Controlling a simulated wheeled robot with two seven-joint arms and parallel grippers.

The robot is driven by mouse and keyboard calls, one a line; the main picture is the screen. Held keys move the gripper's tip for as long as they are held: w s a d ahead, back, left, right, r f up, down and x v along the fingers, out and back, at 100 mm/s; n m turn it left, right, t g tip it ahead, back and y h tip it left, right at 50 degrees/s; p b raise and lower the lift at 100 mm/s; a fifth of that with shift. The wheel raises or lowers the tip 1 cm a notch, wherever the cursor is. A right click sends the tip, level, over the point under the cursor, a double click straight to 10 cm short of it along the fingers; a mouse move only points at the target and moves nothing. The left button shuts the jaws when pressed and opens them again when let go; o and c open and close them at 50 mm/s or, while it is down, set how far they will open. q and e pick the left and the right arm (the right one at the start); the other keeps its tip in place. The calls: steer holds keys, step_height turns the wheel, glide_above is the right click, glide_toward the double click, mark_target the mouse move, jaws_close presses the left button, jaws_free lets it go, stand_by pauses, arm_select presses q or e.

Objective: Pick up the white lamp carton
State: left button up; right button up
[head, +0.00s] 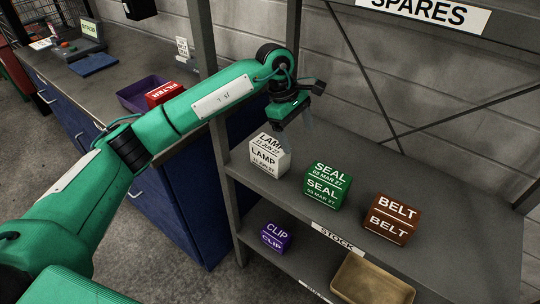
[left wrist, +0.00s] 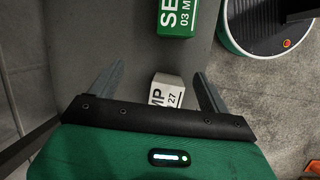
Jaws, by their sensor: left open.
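The white lamp carton (head: 268,158) stands upright on the left end of the grey stock shelf (head: 355,198). It carries dark LAMP lettering and a date. My left gripper (head: 292,128) points down just above and behind the carton in the head view. In the left wrist view the lamp carton (left wrist: 168,90) lies between the two spread fingers (left wrist: 160,80), nearer the right finger; its lower part is hidden by the gripper body. The gripper is open and empty. My right gripper is not in view.
A green SEAL carton (head: 325,186) stands right of the lamp carton, with a brown BELT carton (head: 391,219) farther right. A purple CLIP carton (head: 275,237) and a tan tray (head: 372,281) are on the lower shelf. A shelf post (head: 203,40) rises left of my gripper.

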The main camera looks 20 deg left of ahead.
mark_target(270, 145)
arm_select(q)
steer(key=w+a+r+y, duration=0.2)
steer(key=a+r+y, duration=0.15)
steer(key=a, duration=0.45)
step_height(270, 145, down, 9)
steer(key=shift+r+p, duration=0.1)
steer(key=shift+p, duration=0.35)
step_height(270, 145, down, 4)
steer(key=shift+s+d+f+p, duration=0.1)
steer(key=shift+s+d+p, duration=0.05)
steer(key=shift+p, duration=0.45)
steer(key=shift+f, duration=0.5)
steer(key=c, duration=1.1)
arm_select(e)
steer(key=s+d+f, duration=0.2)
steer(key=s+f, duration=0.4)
